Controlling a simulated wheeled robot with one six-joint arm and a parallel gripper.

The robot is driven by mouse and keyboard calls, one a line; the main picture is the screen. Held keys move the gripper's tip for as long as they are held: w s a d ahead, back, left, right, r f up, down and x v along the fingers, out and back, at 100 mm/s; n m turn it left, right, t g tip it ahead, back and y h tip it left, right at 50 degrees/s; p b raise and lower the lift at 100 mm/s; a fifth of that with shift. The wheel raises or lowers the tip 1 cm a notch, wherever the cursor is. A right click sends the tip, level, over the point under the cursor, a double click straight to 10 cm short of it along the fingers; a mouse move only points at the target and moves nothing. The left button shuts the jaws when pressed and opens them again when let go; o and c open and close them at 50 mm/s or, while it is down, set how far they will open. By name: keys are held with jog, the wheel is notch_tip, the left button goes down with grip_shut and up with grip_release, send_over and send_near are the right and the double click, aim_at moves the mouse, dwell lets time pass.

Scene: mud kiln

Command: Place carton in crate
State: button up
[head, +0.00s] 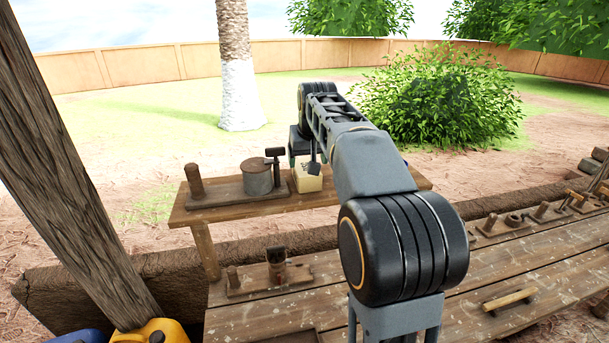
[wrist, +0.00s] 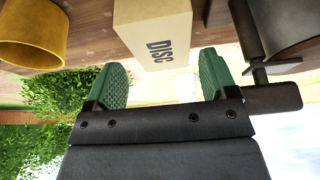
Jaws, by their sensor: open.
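The carton (head: 308,179) is a pale cream box standing on the small wooden bench, partly hidden by my arm in the head view. In the wrist view the carton (wrist: 153,35) shows dark "DISC" lettering and lies ahead, between the lines of the two green fingers. My gripper (wrist: 162,76) is open, its fingers spread wide with nothing held between them. I cannot tell how far the fingertips are from the carton. In the head view my gripper is mostly hidden by my arm. I cannot make out a crate in either view.
A round metal tin (head: 258,178) and a wooden board with a post (head: 196,181) stand left of the carton on the bench (head: 206,211). A yellow-brown pot (wrist: 33,35) shows in the wrist view. A long work table (head: 470,275) lies nearer, with tools along its far edge.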

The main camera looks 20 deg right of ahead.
aim_at(306, 166)
jog(key=p+x, duration=0.1)
jog(key=x, duration=0.3)
jog(key=shift+f, duration=0.35)
jog(key=shift+w+f, duration=0.15)
jog(key=shift+f, duration=0.15)
jog(key=shift+f, duration=0.25)
jog(key=shift+c, duration=0.2)
jog(key=c, duration=0.7)
jog(key=shift+c, duration=1)
jog(key=shift+r, duration=0.2)
